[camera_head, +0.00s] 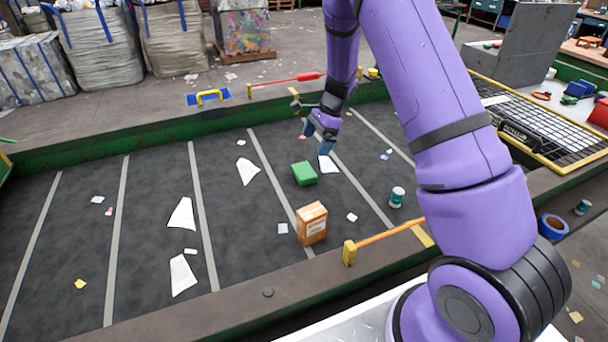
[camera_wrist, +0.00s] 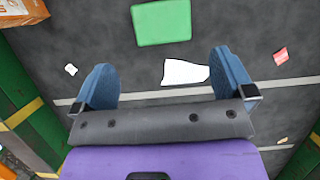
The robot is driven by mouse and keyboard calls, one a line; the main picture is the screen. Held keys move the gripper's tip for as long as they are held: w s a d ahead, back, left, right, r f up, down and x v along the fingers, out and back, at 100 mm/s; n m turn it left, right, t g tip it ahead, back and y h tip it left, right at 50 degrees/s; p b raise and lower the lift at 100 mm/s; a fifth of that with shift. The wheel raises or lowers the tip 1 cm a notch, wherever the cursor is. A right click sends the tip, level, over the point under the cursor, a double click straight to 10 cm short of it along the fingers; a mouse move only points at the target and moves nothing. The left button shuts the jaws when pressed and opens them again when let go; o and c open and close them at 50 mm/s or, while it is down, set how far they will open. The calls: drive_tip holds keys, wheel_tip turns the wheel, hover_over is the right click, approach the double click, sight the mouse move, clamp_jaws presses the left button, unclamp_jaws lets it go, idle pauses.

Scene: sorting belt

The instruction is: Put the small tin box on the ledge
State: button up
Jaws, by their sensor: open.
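The small tin box seems to be the plain green box (camera_head: 304,173) lying on the dark belt near its middle. In the wrist view the green box (camera_wrist: 161,22) is at the top centre, beyond my fingertips. My gripper (camera_head: 318,140) is above the belt, behind and slightly right of the box in the head view. Its blue fingers (camera_wrist: 163,68) are spread apart with nothing between them but a view of belt and white paper. A flat brown ledge (camera_head: 215,324) runs along the near side of the belt.
An orange carton (camera_head: 312,223) stands on the belt, nearer than the green box. A teal can (camera_head: 397,197) stands to the right. Paper scraps (camera_head: 181,215) lie around. An orange-handled bar (camera_head: 385,239) sits by the near edge, and a red-handled one (camera_head: 290,82) at the far edge.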

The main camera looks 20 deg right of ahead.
sight(304, 170)
drive_tip(key=x, duration=1.2)
drive_tip(key=shift+w+d+f, duration=0.15)
drive_tip(key=shift+d+f, duration=0.1)
drive_tip(key=shift+d, duration=0.15)
drive_tip(key=shift+c, duration=0.2)
drive_tip(key=c, duration=0.6)
drive_tip(key=shift+r, duration=0.15)
